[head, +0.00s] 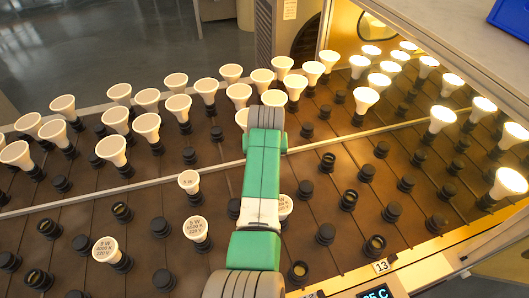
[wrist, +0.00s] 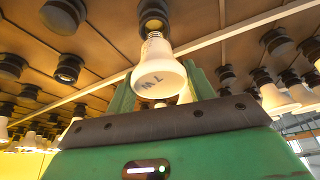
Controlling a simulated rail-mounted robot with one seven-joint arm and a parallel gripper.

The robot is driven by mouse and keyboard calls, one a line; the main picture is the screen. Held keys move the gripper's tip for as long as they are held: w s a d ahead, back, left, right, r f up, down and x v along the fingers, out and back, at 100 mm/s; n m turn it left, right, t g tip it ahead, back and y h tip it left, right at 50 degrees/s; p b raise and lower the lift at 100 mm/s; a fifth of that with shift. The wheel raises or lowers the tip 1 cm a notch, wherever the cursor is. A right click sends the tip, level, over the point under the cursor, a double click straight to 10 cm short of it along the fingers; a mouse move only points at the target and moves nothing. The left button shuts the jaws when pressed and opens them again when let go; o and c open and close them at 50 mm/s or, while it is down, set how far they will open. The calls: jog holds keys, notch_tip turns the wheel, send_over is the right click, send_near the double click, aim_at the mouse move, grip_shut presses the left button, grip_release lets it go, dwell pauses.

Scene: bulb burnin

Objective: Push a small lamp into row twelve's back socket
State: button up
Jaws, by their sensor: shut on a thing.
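In the wrist view my gripper (wrist: 160,85) has its two green fingers on either side of a small white lamp (wrist: 160,75) with dark lettering on its face. The lamp's metal screw base points at a dark socket (wrist: 154,14). The base tip meets or overlaps the socket mouth in the picture; I cannot tell whether it is inside. In the head view my green arm hides the gripper and the held lamp. A small lamp (head: 189,181) and a larger lettered lamp (head: 197,230) stand left of the arm.
Many white lamps (head: 112,150) stand in the sockets behind the pale divider strip (head: 130,185). Lit lamps (head: 442,117) glow at the right. Empty dark sockets (head: 325,233) lie right of my arm. A "13" label (head: 381,266) marks the front edge beside a display (head: 375,292).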

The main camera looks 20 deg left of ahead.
jog(key=shift+f+b, duration=0.85)
jog(key=shift+f, duration=0.6)
jog(key=o, duration=1.1)
jog(key=shift+c, duration=0.2)
jog(key=p+v, duration=0.4)
jog(key=v, duration=0.4)
jog(key=shift+p, duration=0.3)
jog(key=shift+f, duration=0.1)
